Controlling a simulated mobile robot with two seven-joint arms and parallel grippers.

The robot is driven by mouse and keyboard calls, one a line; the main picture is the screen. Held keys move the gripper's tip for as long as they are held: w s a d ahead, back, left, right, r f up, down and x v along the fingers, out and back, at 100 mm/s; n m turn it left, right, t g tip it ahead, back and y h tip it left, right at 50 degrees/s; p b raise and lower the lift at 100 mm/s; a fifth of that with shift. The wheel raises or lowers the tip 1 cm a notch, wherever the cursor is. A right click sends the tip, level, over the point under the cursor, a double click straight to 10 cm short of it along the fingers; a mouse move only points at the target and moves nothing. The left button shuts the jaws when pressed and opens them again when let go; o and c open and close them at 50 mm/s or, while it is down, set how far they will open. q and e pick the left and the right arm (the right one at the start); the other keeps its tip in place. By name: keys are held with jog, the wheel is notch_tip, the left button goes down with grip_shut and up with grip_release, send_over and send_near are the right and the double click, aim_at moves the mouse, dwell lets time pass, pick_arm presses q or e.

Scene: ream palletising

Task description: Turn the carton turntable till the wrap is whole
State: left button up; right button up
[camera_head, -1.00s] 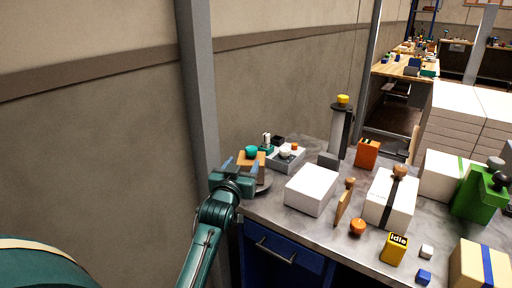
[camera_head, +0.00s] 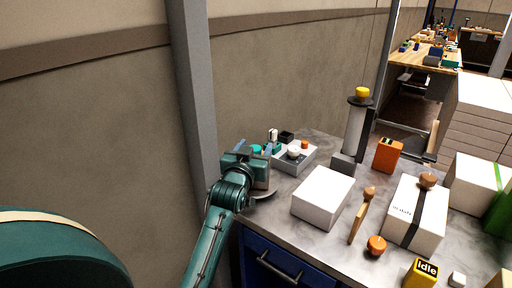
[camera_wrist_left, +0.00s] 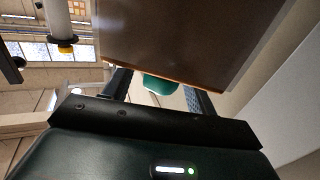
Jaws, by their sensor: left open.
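The carton turntable is a grey disc (camera_head: 265,193) at the back left corner of the table. A brown carton (camera_wrist_left: 185,35) stands on it and fills the upper part of the left wrist view; my gripper hides most of it in the head view. A teal knob (camera_head: 257,149) shows just beyond the gripper. My left gripper (camera_head: 254,153) is open at the turntable, its fingers spread. In the left wrist view the teal knob (camera_wrist_left: 160,85) shows between the fingers, partly behind the carton; I cannot tell whether they touch. My right gripper is not in view.
A grey control box (camera_head: 295,158) and a post with a yellow cap (camera_head: 356,125) stand behind. A white box (camera_head: 323,197), a wooden-handled tool (camera_head: 360,215), an orange knob (camera_head: 376,245), a strapped white carton (camera_head: 405,210) and a yellow "idle" sign (camera_head: 421,273) stand to the right. A wall pillar (camera_head: 195,90) rises behind.

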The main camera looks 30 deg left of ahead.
pick_arm(q)
grip_shut()
dwell(0.6)
